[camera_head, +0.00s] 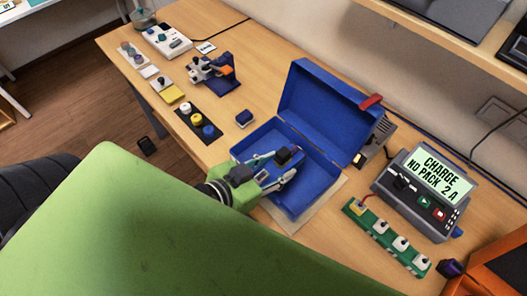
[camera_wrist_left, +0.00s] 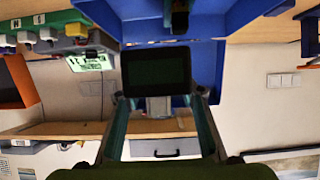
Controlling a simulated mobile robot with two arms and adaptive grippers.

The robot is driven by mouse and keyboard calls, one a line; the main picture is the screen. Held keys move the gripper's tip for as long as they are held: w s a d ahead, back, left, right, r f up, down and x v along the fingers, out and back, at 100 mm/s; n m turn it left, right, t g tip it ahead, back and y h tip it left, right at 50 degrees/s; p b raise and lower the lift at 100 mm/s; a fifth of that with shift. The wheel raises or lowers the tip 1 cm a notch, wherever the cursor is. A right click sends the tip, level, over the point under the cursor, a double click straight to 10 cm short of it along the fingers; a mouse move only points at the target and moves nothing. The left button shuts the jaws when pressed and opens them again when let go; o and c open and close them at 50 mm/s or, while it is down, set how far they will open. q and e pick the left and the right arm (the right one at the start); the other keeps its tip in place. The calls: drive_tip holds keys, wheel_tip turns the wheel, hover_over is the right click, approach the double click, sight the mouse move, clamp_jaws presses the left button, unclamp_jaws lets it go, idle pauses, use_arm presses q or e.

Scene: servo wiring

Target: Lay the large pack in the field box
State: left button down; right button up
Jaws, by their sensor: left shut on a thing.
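The blue field box (camera_head: 318,113) stands on the bench with its lid raised; its tray lies open toward me. My left gripper (camera_head: 280,168) is over the tray, shut on a dark block-shaped pack (camera_head: 284,156). In the left wrist view the pack (camera_wrist_left: 156,68) shows as a dark rectangle at the ends of the two fingers (camera_wrist_left: 158,105), with blue box walls beyond it. I cannot tell whether the pack touches the box floor. My right gripper is not in view.
A charger (camera_head: 424,190) reading "CHARGE NO PACK 2 A" stands right of the box. A green strip with several white-topped parts (camera_head: 387,236) lies in front of it. A small blue block (camera_head: 244,118) sits left of the box.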

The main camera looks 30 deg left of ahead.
use_arm(q)
drive_tip(key=w+a+f+b, duration=0.2)
drive_tip(key=w+a+b, duration=0.1)
drive_tip(key=w+b, duration=0.1)
drive_tip(key=p, duration=0.1)
hover_over(264, 153)
drive_tip(key=s, duration=0.1)
drive_tip(key=f, duration=0.5)
drive_tip(key=shift+s+d+f, duration=0.15)
drive_tip(key=shift+d+f, duration=0.25)
drive_tip(key=shift+w+a+f, duration=0.15)
drive_tip(key=shift+w+f, duration=0.1)
drive_tip(key=shift+f, duration=0.15)
drive_tip(key=f, duration=0.1)
drive_tip(key=p, duration=0.1)
drive_tip(key=f+p, duration=0.1)
drive_tip(key=shift+w+a+f, duration=0.3)
drive_tip(key=shift+f, duration=0.55)
